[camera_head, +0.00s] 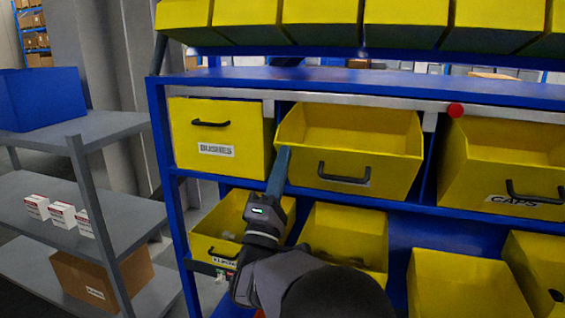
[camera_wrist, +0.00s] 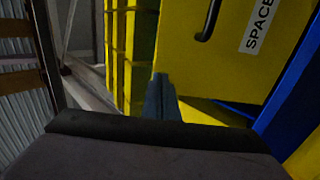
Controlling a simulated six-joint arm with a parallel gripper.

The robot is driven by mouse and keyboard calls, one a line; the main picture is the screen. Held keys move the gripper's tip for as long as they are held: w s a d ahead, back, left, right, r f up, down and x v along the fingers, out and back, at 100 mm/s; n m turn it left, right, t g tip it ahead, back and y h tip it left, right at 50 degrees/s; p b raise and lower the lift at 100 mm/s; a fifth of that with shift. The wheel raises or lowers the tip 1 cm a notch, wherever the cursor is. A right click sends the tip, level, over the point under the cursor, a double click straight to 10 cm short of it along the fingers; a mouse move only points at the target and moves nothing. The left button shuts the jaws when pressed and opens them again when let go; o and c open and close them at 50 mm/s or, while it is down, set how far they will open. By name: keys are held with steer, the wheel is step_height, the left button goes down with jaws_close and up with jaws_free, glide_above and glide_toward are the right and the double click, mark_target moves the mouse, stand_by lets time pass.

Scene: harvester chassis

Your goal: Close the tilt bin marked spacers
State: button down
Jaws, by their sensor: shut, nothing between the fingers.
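The spacers bin (camera_wrist: 245,70) shows in the wrist view as a yellow front with a black handle and a label reading "SPACE", cut off by the frame. It seems to be the middle bin (camera_head: 390,194) of the upper row in the head view. That bin is tilted open, its inside visible, its label mostly hidden behind the handle. My gripper (camera_head: 281,158) is shut and empty, its tip overlapping the bin's left side in the picture. I cannot tell if they touch. The fingers also show in the wrist view (camera_wrist: 161,95).
The closed bushes bin (camera_head: 220,137) is left and the open caps bin (camera_head: 510,180) right. Several open bins sit below, including one (camera_head: 345,235) beside my arm. A blue shelf rail (camera_head: 400,208) runs beneath the row. A grey rack (camera_head: 100,125) stands left.

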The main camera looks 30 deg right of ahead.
steer(key=w+d+r+g+y+p, duration=0.5)
steer(key=w+d+r+p, duration=0.2)
steer(key=p, duration=2.1)
steer(key=shift+w+d+r+g+y+p, duration=0.3)
steer(key=shift+w+d+g+y+p, duration=0.1)
steer(key=shift+w+d, duration=0.7)
steer(key=shift+s, duration=0.1)
steer(key=b+v, duration=0.1)
steer(key=v, duration=1.3)
steer(key=shift+f, duration=0.2)
